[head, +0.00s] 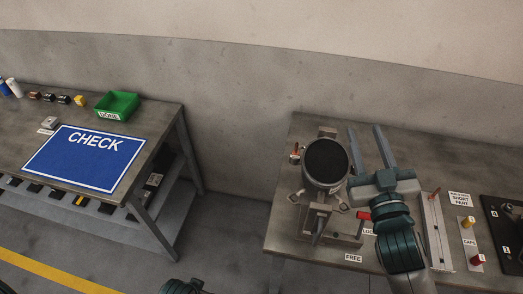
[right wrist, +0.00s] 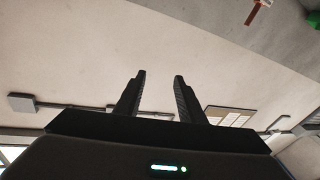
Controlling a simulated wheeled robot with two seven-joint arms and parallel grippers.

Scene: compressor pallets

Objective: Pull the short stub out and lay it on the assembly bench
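A dark-topped compressor (head: 326,163) sits in a metal fixture on the assembly bench (head: 283,232) at the right. A small copper-coloured piece (head: 295,152) stands at its left side; it may be the short stub, but it is too small to be sure. My right gripper (head: 369,137) is just right of the compressor, apart from it, with its two fingers spread and nothing between them. In the right wrist view the gripper (right wrist: 159,82) is also open and empty, facing wall and ceiling. My left gripper is not seen; only a teal part of my arm shows at the bottom edge.
A red-handled clamp (head: 364,215) lies between compressor and right arm. A slotted plate (head: 436,230), caps (head: 470,240) and a black panel (head: 503,225) are at right. At left is another table with a blue CHECK mat (head: 85,165) and green DONE bin (head: 116,105). A floor gap separates them.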

